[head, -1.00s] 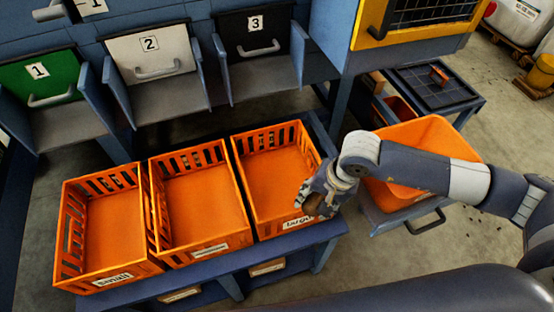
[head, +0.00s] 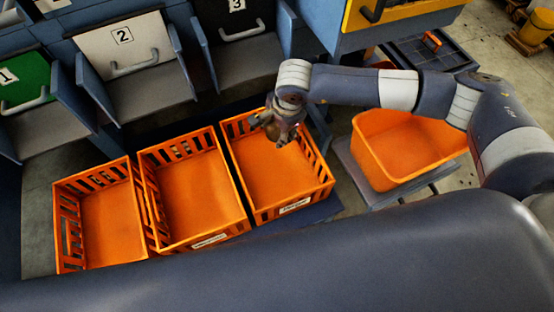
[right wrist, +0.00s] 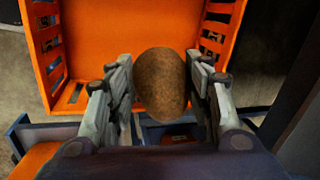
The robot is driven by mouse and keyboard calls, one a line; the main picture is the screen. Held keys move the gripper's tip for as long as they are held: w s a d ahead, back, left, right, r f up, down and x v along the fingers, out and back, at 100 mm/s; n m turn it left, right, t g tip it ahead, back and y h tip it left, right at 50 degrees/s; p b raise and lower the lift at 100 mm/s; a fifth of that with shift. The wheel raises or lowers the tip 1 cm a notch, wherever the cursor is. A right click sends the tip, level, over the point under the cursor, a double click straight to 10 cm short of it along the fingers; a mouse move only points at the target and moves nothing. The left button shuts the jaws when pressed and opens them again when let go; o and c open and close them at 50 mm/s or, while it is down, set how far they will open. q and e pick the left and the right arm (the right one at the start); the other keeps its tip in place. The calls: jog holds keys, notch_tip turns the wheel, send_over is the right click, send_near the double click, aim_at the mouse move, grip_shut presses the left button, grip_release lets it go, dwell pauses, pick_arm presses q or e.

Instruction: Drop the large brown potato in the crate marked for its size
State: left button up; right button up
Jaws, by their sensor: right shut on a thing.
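The brown potato (right wrist: 162,82) sits between the two fingers of my right gripper (right wrist: 160,95) in the right wrist view, clear of the crate floor. In the head view my right gripper (head: 268,128) is over the far part of the rightmost orange crate (head: 318,192), shut on the potato, which is small and dark there. This crate has a white label (head: 294,206) on its front, too blurred to read now; it looked like "large" earlier. The crate's orange floor (right wrist: 105,30) shows beneath the potato. My left gripper is not in view.
The middle crate (head: 222,232) and left crate (head: 68,235) stand beside it, both empty. An orange tub (head: 405,170) stands to the right. Numbered chutes 1, 2 (head: 132,68) and 3 (head: 240,45) rise behind the crates.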

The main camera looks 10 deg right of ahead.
jog(key=shift+s+b+x, duration=0.25)
jog(key=shift+b+x, duration=0.1)
jog(key=shift+x, duration=0.75)
jog(key=shift+d+f, duration=0.1)
jog(key=shift+f, duration=0.2)
jog(key=o, duration=1.2)
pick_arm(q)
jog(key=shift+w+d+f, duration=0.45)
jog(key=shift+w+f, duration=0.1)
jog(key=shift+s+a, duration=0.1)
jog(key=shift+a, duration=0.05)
pick_arm(e)
jog(key=v, duration=1.2)
